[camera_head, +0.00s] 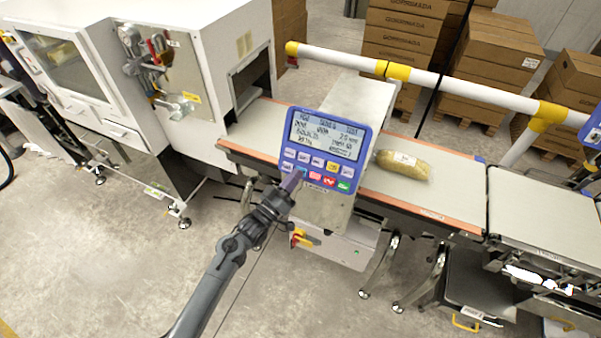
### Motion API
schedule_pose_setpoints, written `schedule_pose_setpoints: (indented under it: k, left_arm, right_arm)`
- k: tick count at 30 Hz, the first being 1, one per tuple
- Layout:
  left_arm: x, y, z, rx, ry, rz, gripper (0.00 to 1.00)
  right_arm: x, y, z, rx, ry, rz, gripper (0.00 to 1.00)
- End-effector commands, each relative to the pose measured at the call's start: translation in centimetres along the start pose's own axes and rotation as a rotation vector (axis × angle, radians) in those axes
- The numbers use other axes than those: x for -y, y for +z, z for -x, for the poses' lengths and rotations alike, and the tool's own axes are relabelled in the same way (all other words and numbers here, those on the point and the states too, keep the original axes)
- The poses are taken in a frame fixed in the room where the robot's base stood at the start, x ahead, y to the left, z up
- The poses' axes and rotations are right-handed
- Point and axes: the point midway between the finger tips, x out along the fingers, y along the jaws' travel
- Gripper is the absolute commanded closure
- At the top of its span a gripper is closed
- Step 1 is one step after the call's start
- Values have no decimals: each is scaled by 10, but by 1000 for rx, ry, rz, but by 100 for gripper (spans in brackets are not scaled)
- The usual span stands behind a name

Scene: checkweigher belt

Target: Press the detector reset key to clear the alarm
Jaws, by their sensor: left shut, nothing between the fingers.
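The blue-framed detector control panel (331,125) stands over the belt in the middle of the head view. Its display (323,138) is lit with dark text, too small to read surely. Below it are two rows of keys, mostly pale, with a yellow key (333,166), red keys (329,181) and a green key (343,186). I cannot read which one is the reset key. My left gripper (293,180) is shut and empty. Its tip is at the lower row, over or beside a key near the left end; contact cannot be told. My right gripper is not in view.
A white machine housing (190,75) stands at the left. A white and yellow rail (450,82) runs behind the belt, with cardboard boxes (500,40) beyond. The floor in front is clear.

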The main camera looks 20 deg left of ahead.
Motion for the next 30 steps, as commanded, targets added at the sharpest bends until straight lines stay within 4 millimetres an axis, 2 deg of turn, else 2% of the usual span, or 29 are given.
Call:
schedule_pose_setpoints:
  k: [30]
  left_arm:
    - [4,4,-4,1,0,1,100]
  right_arm:
    - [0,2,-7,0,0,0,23]
